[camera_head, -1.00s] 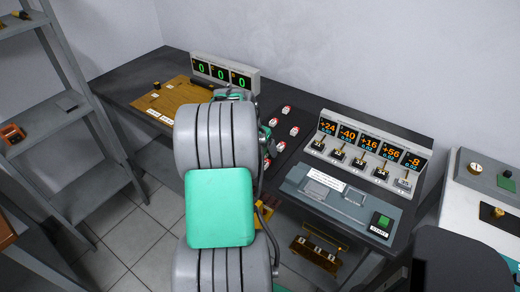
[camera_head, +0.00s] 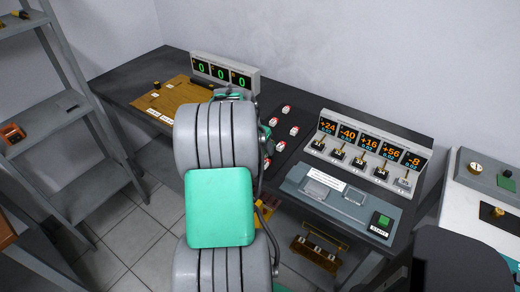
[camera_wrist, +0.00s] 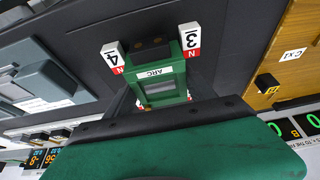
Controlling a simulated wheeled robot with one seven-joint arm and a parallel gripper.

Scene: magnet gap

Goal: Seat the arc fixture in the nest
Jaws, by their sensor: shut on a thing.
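The arc fixture (camera_wrist: 158,73) is a green block with a white label reading ARC and a grey window, seen in the wrist view. My gripper (camera_wrist: 160,100) is shut on it; its dark and green body fills the lower part of that view and hides the fingertips. Block 4 (camera_wrist: 113,56) and block 3 (camera_wrist: 190,40), white and red and marked N, stand close at either side of the fixture's far end. I cannot tell whether they touch it. In the head view my arm covers most of the gripper and fixture. I cannot clearly identify the nest.
Several white and red blocks (camera_head: 295,131) stand on the dark table (camera_head: 290,92). A grey panel (camera_head: 340,205) with a START button lies to the right, below a row of orange displays (camera_head: 365,140). A wooden board (camera_head: 180,93) and a green-digit display (camera_head: 225,72) are at left.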

